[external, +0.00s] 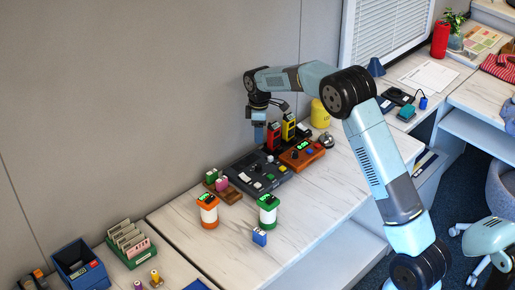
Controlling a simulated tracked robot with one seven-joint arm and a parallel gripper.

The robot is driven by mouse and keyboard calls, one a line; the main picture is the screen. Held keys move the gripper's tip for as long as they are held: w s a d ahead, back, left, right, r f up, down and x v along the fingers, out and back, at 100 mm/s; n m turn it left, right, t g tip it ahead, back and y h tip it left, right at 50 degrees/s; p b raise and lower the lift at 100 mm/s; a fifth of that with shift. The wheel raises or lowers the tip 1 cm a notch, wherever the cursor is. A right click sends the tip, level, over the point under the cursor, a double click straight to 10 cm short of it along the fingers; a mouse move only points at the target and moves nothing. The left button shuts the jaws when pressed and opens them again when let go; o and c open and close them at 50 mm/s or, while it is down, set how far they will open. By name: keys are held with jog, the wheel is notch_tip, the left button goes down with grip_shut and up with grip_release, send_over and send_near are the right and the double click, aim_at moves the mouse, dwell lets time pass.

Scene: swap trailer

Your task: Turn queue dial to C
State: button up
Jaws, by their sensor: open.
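My gripper (261,128) points down from the arm's wrist above the back of the dark console (258,178), close to the wall. Its fingers are small here and partly overlap the things behind them. I see nothing held in them. I cannot tell which control is the queue dial, or read any letter or dial position.
Red (273,137) and yellow (288,127) upright devices stand beside my gripper. A yellow cup (320,114) and bell (326,140) are at right. The front right tabletop (325,200) is clear.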

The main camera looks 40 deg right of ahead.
aim_at(258, 165)
jog(key=f, duration=1.4)
jog(key=shift+w+d+f, duration=0.1)
jog(key=shift+w+f, duration=0.2)
jog(key=shift+f, duration=0.1)
grip_shut()
